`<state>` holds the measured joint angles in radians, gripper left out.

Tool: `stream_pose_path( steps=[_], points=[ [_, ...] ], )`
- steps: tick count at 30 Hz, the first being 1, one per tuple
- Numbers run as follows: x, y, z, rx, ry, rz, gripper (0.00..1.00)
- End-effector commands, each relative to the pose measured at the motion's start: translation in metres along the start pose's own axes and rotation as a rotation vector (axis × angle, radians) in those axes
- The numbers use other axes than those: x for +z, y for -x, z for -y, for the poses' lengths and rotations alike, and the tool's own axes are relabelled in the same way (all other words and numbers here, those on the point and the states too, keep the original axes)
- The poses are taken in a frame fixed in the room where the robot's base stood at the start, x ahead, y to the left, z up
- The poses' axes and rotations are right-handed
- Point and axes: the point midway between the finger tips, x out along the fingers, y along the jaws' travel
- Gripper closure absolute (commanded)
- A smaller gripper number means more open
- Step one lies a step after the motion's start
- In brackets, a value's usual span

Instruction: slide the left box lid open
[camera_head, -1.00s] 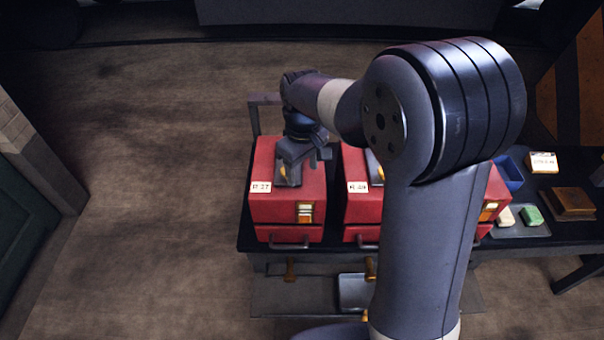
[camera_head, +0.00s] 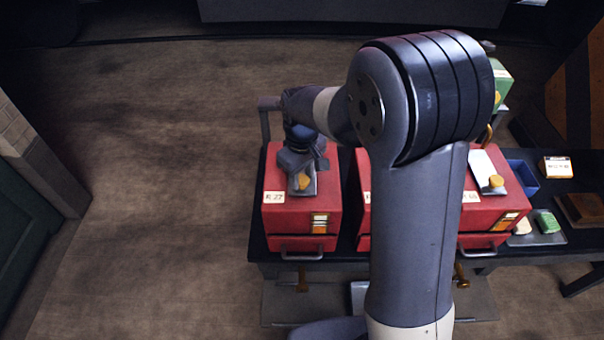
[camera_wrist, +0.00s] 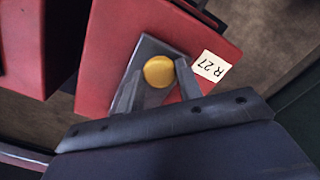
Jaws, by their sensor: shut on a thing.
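The left box (camera_head: 288,218) is red, with a white R 27 label that also shows in the wrist view (camera_wrist: 211,66). Its lid is a grey metal plate (camera_wrist: 150,47) on the box top, with a round yellow knob (camera_wrist: 159,71). In the head view the knob (camera_head: 302,182) shows just below my gripper (camera_head: 304,168). In the wrist view my gripper (camera_wrist: 158,84) has one finger on each side of the knob and is shut on it. My gripper hides the rear part of the lid in the head view.
A right red box (camera_head: 495,208) has a similar grey plate and yellow knob. A middle red box (camera_head: 364,222) is mostly hidden behind my arm. A blue bin (camera_head: 523,177) and small blocks stand on the dark table's right side. Open floor lies left.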

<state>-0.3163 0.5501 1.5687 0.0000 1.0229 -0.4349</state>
Motion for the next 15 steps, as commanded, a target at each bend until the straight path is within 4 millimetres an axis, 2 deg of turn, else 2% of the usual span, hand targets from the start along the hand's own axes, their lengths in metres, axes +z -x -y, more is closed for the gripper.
stream_pose_path(
  steps=[1, 10, 15],
  points=[
    [-0.0001, 0.0001, 0.0000, 0.000, 0.000, 0.000, 0.76],
    [0.0000, 0.0002, 0.0000, 0.000, 0.000, 0.000, 1.00],
    [0.0011, 0.0002, 0.0013, 0.000, 0.000, 0.000, 1.00]
  ],
)
